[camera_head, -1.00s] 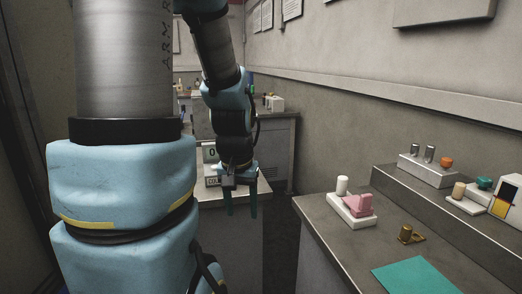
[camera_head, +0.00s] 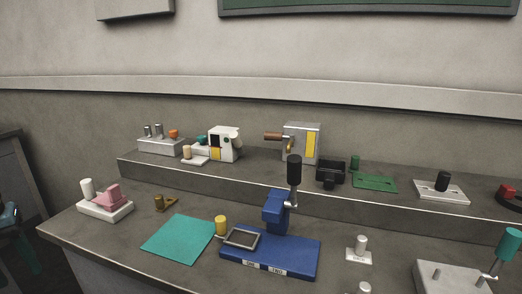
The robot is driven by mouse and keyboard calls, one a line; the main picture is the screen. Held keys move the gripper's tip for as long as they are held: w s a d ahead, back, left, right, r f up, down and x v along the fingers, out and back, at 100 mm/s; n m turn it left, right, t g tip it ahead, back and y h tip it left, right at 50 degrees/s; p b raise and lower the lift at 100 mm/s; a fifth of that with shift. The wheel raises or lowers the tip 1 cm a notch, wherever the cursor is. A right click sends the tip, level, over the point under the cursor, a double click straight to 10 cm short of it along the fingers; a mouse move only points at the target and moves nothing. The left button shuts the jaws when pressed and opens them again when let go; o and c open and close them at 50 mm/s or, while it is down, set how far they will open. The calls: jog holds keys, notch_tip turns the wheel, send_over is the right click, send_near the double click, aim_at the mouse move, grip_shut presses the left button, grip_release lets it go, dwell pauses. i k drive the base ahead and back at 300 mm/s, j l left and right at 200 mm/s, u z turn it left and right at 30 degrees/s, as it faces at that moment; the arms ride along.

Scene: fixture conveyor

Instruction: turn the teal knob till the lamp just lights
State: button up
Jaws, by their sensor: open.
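A small teal knob (camera_head: 201,140) shows on the raised back shelf, left of centre. It sits behind a low white base (camera_head: 196,160) that carries a tan cylinder (camera_head: 187,152). The white box beside it stands close on its right. I cannot tell which part is the lamp or whether anything is lit. A larger teal handle (camera_head: 510,243) on a crank stands at the right front. My gripper (camera_head: 25,258) shows only partly at the left edge, its teal fingers open and hanging beside the bench, well away from the knob.
A white box with a yellow panel (camera_head: 226,144), a grey box (camera_head: 302,142) and a switch block (camera_head: 160,146) stand on the shelf (camera_head: 250,187). A blue press (camera_head: 278,250), teal mat (camera_head: 178,239) and pink fixture (camera_head: 108,195) occupy the lower bench.

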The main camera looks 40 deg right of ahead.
aim_at(202, 139)
jog(key=z, duration=1.1)
